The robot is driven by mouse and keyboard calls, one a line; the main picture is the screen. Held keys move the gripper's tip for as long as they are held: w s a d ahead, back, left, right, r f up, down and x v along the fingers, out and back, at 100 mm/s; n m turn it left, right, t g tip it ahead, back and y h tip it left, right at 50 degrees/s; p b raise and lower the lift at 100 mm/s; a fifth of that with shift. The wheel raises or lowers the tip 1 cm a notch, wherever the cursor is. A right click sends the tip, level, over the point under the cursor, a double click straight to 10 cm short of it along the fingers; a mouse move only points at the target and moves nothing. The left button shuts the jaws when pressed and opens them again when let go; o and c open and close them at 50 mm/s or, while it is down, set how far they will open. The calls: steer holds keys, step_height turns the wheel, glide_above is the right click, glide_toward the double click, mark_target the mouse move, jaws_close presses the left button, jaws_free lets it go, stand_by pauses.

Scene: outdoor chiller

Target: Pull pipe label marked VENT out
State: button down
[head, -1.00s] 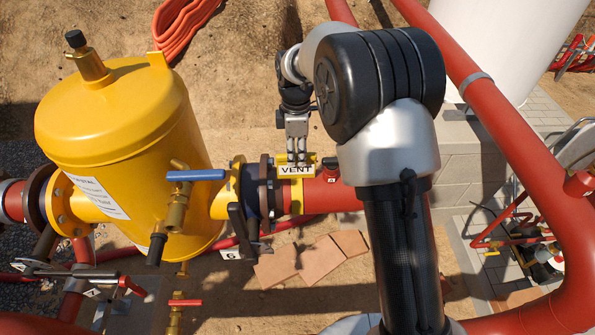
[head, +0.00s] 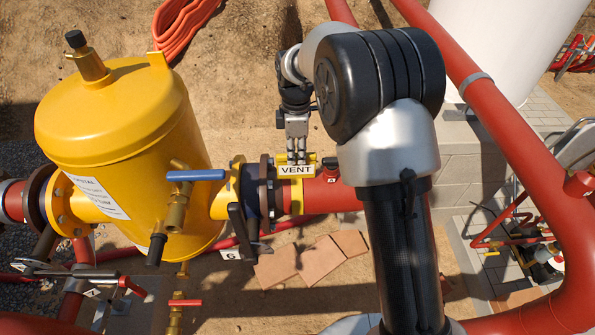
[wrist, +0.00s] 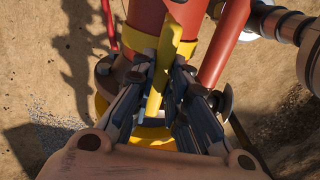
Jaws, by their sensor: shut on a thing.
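The pipe label marked VENT (head: 296,170) is a yellow piece with a white face and black letters. In the head view it sits at the top of the red pipe (head: 322,196), right of the dark flange. My gripper (head: 297,157) reaches down to it from above and is shut on its upper part. In the wrist view the label (wrist: 166,65) shows edge-on as a yellow strip between the two fingers of my gripper (wrist: 163,80). I cannot tell whether the label still touches the pipe.
A yellow tank (head: 125,150) with a blue-handled valve (head: 196,175) stands to the left. A dark lever (head: 240,228) hangs by the flange. A large red pipe (head: 500,130) runs down the right side. Loose tan slabs (head: 300,263) lie on the ground below.

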steer(key=shift+r+p, duration=0.55)
steer(key=shift+r, duration=0.1)
stand_by(0.3)
steer(key=shift+r+p, duration=2.35)
steer(key=shift+r, duration=0.9)
steer(key=c, duration=2.1)
jaws_free()
jaws_close()
